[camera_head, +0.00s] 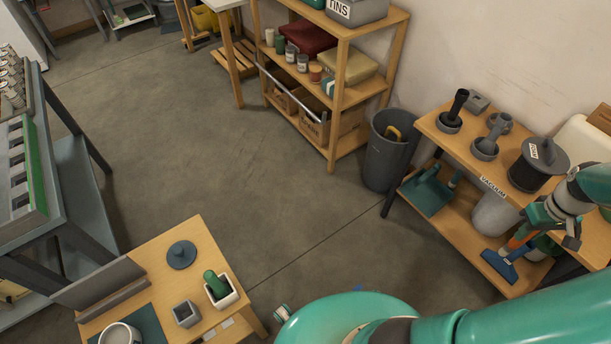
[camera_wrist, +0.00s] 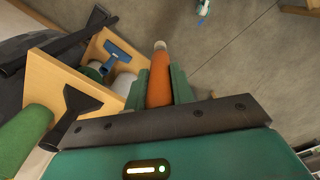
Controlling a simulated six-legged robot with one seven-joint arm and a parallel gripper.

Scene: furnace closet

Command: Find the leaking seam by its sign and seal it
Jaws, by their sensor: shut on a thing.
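My gripper (camera_head: 545,218) is over the right-hand bench, with its fingers pointing down and left. It is shut on an orange cylinder (camera_head: 519,238) with a pale grey tip. In the wrist view my gripper (camera_wrist: 157,88) has its two green fingers on either side of the orange cylinder (camera_wrist: 159,78), whose tip points away from the palm. What the cylinder is cannot be told. I see no seam, duct or sign of a leak in either view.
The bench (camera_head: 428,118) holds grey tools and a dark lidded pot (camera_head: 538,165). Below are a "VACUUM" container (camera_head: 495,213) and a blue-headed tool (camera_head: 500,266). A grey bin (camera_head: 385,150), a shelf unit (camera_head: 342,95) and a small table (camera_head: 150,262) stand around clear floor.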

